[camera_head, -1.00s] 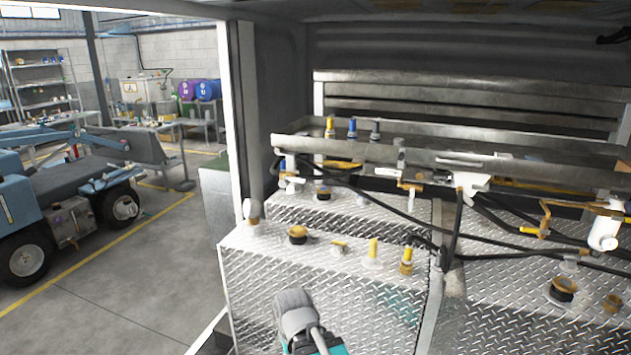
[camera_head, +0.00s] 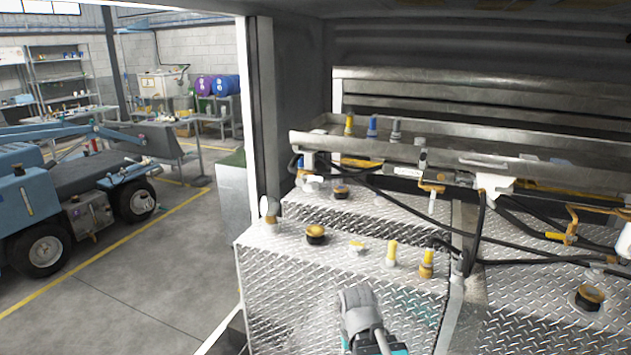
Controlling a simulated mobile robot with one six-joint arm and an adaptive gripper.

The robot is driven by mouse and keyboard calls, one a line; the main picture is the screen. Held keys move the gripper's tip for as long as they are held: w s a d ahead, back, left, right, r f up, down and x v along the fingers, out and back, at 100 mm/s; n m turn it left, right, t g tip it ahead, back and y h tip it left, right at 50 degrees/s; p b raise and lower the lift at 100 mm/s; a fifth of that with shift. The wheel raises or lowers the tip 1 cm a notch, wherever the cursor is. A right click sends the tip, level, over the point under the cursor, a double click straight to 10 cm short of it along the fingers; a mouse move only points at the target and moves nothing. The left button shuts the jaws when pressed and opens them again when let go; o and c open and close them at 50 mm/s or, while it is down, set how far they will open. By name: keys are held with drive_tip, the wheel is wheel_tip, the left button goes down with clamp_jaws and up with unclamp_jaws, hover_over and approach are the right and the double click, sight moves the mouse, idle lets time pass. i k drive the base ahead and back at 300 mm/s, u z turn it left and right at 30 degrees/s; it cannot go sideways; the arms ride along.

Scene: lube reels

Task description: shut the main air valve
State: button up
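I cannot tell which fitting is the main air valve. Yellow-handled fittings that could be valves show in the head view: a yellow lever (camera_head: 358,163) under the metal trough, lying roughly level, and a yellow handle (camera_head: 560,238) on the piping at the right. A small yellow-topped fitting (camera_head: 357,246) sits on the tread-plate box. A grey and teal part of my arm rises at the bottom, in front of the box's face.
The tread-plate box (camera_head: 285,257) carries caps and yellow-topped fittings. Black hoses (camera_head: 480,225) cross behind it, below the metal trough (camera_head: 470,147). A white frame post (camera_head: 258,100) stands left of the box. Beyond it is open floor (camera_head: 150,285) and a blue vehicle (camera_head: 75,200).

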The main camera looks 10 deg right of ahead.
sight(313, 179)
drive_tip(key=u, duration=0.05)
drive_tip(key=i, duration=1)
drive_tip(key=z, duration=0.05)
